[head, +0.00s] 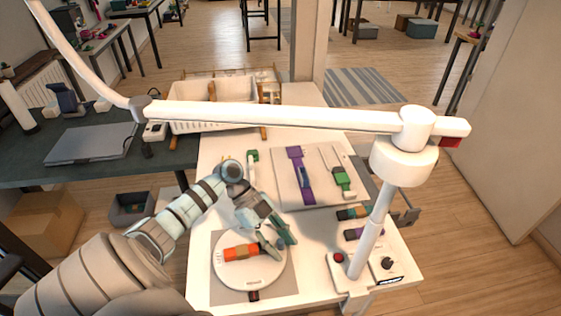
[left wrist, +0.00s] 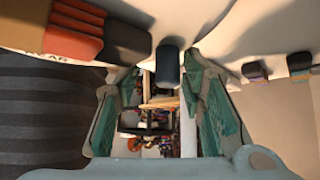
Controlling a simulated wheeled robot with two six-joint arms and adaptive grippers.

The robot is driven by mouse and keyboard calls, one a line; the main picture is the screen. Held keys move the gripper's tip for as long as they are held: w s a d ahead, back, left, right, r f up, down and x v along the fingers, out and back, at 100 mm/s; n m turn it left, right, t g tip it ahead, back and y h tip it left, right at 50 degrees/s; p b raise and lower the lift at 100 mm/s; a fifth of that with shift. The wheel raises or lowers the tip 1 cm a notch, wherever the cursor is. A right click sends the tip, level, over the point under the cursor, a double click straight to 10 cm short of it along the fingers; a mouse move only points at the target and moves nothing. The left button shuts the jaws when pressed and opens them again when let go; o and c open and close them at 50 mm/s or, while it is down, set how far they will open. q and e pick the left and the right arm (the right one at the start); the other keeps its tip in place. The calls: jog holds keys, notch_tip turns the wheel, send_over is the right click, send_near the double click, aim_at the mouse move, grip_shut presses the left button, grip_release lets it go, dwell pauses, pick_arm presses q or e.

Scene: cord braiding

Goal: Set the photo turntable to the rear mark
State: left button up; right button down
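The photo turntable (head: 230,278) is a round white disc on a grey mat (head: 220,297) at the front left of the white table. An orange and red block-like piece (head: 240,251) lies on it; it also shows at upper left in the left wrist view (left wrist: 75,30). A dark blue peg (left wrist: 170,68) stands at the turntable's edge. My left gripper (head: 280,245) is at the disc's right side. In the left wrist view its teal fingers (left wrist: 160,78) are spread, one on each side of the peg, with gaps visible. My right gripper is not in view.
A white boom (head: 270,117) on a post (head: 370,232) spans above the table. A pale board (head: 272,180) with purple and green pieces lies behind the turntable. A control box with a black knob (head: 387,263) sits right. A white bin (head: 213,115) stands at the back.

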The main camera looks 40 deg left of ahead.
pick_arm(q)
jog(key=shift+a, duration=0.1)
jog(key=shift+w+a+r, duration=0.1)
jog(key=shift+a+r, duration=0.15)
jog(key=shift+r, duration=0.05)
jog(key=v, duration=1.1)
